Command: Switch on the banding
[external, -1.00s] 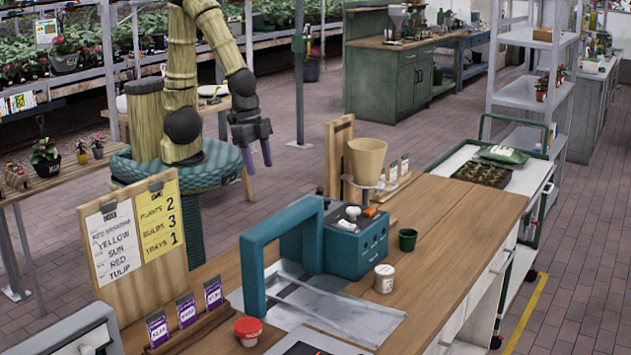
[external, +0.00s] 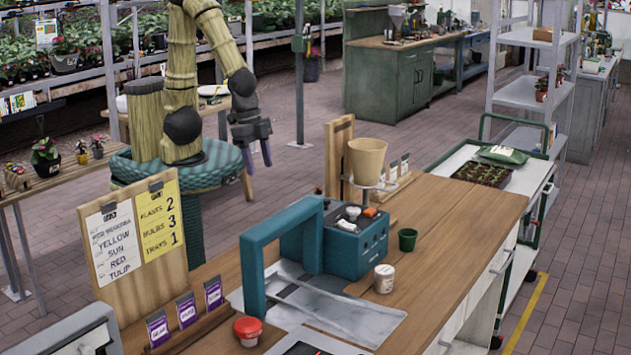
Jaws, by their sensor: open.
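The banding machine (external: 357,248) is a teal box with an arch (external: 255,275) on its left side, standing on the wooden workbench (external: 455,235). Its top carries a dark panel with small knobs and an orange-red control (external: 369,212). Whether the machine is on cannot be told. My gripper (external: 257,152) hangs open and empty, fingers pointing down, behind and to the left of the machine. It is well apart from the machine and the bench.
A tan pot (external: 366,157) stands in a holder just behind the machine. A small green pot (external: 407,239) and a white jar (external: 384,278) stand to its right and front. A wooden sign board (external: 137,245) and seed packets (external: 187,310) stand on the left.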

